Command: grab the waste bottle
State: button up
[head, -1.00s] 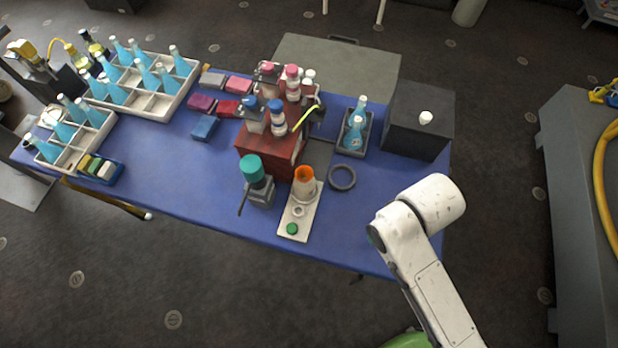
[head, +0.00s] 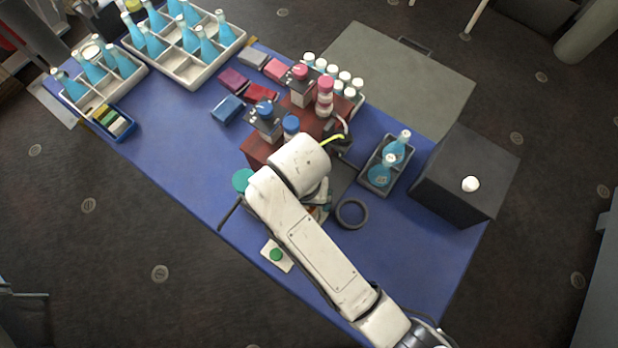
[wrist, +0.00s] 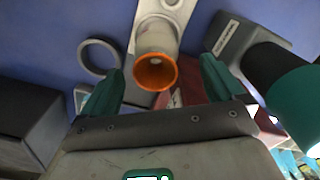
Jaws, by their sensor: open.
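A white bottle with a wide orange mouth, which I take for the waste bottle (wrist: 155,52), stands on a pale tray (wrist: 181,12) in the wrist view. My gripper (wrist: 161,65) is open, one green finger to each side of the orange mouth. The bottle appears between or just beyond the fingertips; I see no clear contact. In the head view my arm hides most of the bottle, and only a bit of orange shows. The tray's near end with a green cap (head: 276,254) shows there.
A grey device with a teal top (wrist: 298,95) stands close on the right in the wrist view; a dark ring (wrist: 99,57) lies on the left. The head view shows a red box with bottles, a dark bin of blue bottles (head: 380,176) and a dark box (head: 455,190).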

jog(key=shift+d+f+p, duration=0.15)
jog(key=shift+f+p, duration=0.05)
jog(key=shift+f, duration=1.55)
jog(key=shift+d+f+p, duration=0.15)
jog(key=shift+f+p, duration=0.05)
jog(key=shift+f, duration=1.5)
jog(key=shift+c, duration=0.2)
jog(key=c, duration=1.2)
jog(key=shift+r, duration=0.1)
